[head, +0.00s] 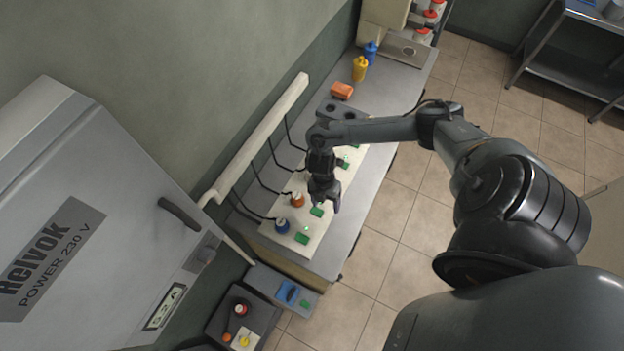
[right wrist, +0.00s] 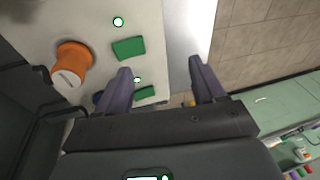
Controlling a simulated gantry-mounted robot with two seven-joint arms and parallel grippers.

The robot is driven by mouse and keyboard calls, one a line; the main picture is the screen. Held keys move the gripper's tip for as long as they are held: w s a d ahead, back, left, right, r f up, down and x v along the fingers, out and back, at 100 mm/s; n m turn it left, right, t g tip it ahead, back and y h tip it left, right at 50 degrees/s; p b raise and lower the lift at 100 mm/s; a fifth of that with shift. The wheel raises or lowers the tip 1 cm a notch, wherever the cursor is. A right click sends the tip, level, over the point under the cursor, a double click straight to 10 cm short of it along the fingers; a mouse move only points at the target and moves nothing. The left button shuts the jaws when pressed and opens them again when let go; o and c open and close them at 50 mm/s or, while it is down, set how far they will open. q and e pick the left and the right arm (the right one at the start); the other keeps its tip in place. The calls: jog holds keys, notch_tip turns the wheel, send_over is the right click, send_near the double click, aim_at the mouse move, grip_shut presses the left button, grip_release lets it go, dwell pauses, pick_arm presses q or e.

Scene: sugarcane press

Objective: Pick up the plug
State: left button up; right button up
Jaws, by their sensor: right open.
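An orange plug (head: 297,200) and a blue plug (head: 282,226) stand on a white panel (head: 264,229) on the grey bench, with dark cables running near them from the wall rail. The orange plug (right wrist: 72,62) shows in the right wrist view, left of the fingers. A bit of blue shows there behind the left finger, mostly hidden. My right gripper (head: 326,204) is open and empty over the panel's outer side, to the right of the orange plug. Its two spread fingers show in the right wrist view (right wrist: 160,70). My left gripper is not in view.
Green switches (head: 302,238) with small lights line the panel. A pale rail (head: 258,138) runs along the wall. An orange object (head: 342,90), a yellow bottle (head: 360,69) and a blue bottle (head: 371,50) stand farther back. A grey cabinet (head: 95,180) fills the left. Tiled floor lies right.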

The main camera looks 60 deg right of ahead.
jog(key=w+d+r+t+h+b, duration=0.2)
jog(key=w+d+r, duration=0.4)
jog(key=w+d, duration=0.45)
jog(key=shift+m, duration=0.3)
jog(key=shift+w+f, duration=0.1)
jog(key=shift+f, duration=2.65)
jog(key=f, duration=0.3)
jog(key=shift+w, duration=0.2)
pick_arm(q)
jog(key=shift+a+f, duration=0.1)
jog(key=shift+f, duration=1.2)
pick_arm(e)
jog(key=shift+f, duration=0.8)
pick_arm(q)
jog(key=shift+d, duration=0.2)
pick_arm(e)
jog(key=c, duration=1.2)
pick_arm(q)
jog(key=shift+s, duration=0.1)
pick_arm(e)
jog(key=shift+r, duration=0.1)
